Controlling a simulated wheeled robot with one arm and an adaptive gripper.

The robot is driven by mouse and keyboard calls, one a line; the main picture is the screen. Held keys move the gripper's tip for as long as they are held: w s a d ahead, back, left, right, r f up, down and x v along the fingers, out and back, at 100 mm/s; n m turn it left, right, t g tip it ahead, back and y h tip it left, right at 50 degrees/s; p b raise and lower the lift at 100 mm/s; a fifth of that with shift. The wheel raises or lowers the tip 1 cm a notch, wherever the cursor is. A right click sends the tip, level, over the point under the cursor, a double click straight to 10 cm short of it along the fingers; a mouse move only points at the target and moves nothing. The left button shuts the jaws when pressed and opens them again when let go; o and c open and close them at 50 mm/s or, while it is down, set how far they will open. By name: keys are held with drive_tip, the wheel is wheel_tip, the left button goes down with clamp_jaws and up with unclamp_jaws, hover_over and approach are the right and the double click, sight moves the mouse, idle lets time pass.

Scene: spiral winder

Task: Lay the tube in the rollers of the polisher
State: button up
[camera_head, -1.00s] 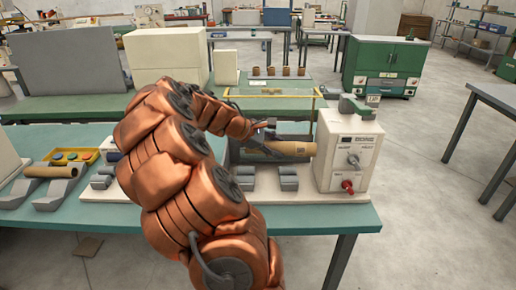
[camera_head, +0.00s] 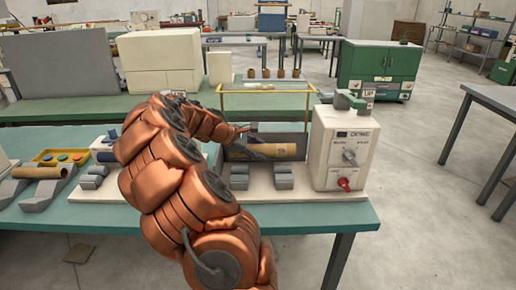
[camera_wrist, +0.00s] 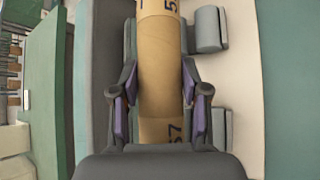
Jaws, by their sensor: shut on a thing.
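A tan cardboard tube (camera_head: 284,151) with dark printed marks is held by my gripper (camera_head: 246,142) at the polisher. In the wrist view the tube (camera_wrist: 160,75) lies lengthwise between the two purple-padded fingers of my gripper (camera_wrist: 160,90). The polisher has a cream base and a control box (camera_head: 343,150) with a dial and a red knob at its right. Grey rollers (camera_head: 285,177) stand on the base in front of the tube in the head view. The tube appears above or behind them, apart from the front pair. My arm hides the left part of the polisher.
A second tan tube (camera_head: 40,172) lies on a grey stand (camera_head: 50,196) at the left. A yellow tray (camera_head: 62,157) with coloured buttons is behind it. A yellow bar frame (camera_head: 268,92) rises over the polisher's back. The teal table's front edge (camera_head: 310,222) is clear.

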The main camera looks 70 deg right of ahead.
sight(258, 146)
wheel_tip(258, 146, down, 3)
drive_tip(key=shift+b, duration=0.9)
drive_tip(key=shift+f+b, duration=0.45)
drive_tip(key=shift+f, duration=1.45)
drive_tip(key=o, duration=1.4)
drive_tip(key=shift+c, duration=0.2)
drive_tip(key=shift+r, duration=0.1)
wheel_tip(258, 146, up, 10)
drive_tip(key=shift+f, duration=0.1)
